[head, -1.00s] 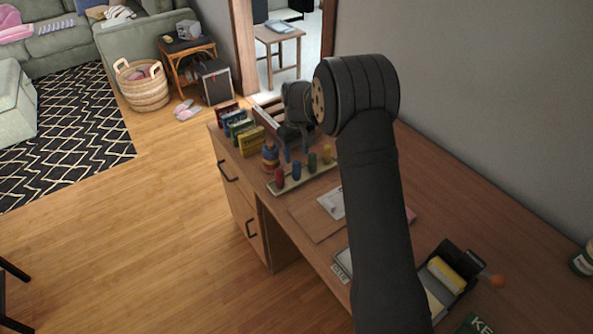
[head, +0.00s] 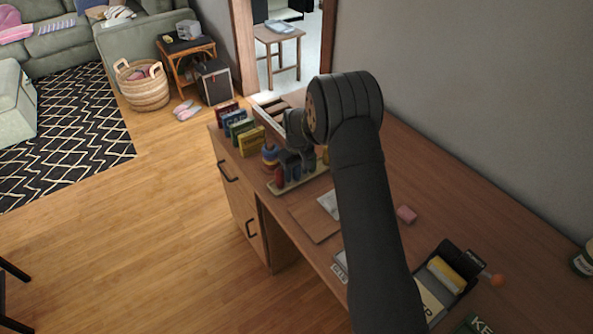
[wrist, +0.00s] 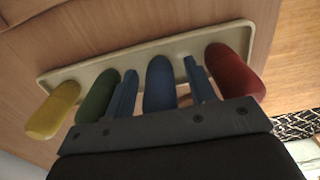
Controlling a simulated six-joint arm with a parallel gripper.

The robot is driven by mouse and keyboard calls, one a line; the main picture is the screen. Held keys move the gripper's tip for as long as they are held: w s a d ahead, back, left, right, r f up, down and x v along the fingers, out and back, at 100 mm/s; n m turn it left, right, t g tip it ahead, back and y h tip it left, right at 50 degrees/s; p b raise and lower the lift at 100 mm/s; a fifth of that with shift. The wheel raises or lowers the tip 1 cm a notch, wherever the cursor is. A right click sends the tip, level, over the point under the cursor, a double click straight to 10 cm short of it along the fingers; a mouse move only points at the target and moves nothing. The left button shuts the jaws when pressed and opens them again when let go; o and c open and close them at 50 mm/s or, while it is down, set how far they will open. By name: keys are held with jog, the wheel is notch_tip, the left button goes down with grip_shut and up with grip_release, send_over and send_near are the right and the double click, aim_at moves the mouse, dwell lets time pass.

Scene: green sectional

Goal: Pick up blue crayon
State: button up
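The blue crayon (wrist: 160,85) stands upright, thick and round-ended, in a pale holder (wrist: 60,77) in the wrist view. My gripper (wrist: 160,67) is open, one finger on each side of the blue crayon, with a visible gap on both sides. The green crayon (wrist: 98,97) is just outside the left finger, and the red crayon (wrist: 235,72) is outside the right finger. The yellow crayon (wrist: 53,110) is at the far left. In the head view my gripper (head: 290,170) is over the holder (head: 312,179) and largely hides the blue crayon.
A ring stacker (head: 270,157) and several upright books (head: 238,128) stand beside the holder on the wooden desk (head: 470,190). The desk's right side is mostly clear.

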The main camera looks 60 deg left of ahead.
jog(key=c, duration=1)
jog(key=shift+o, duration=0.2)
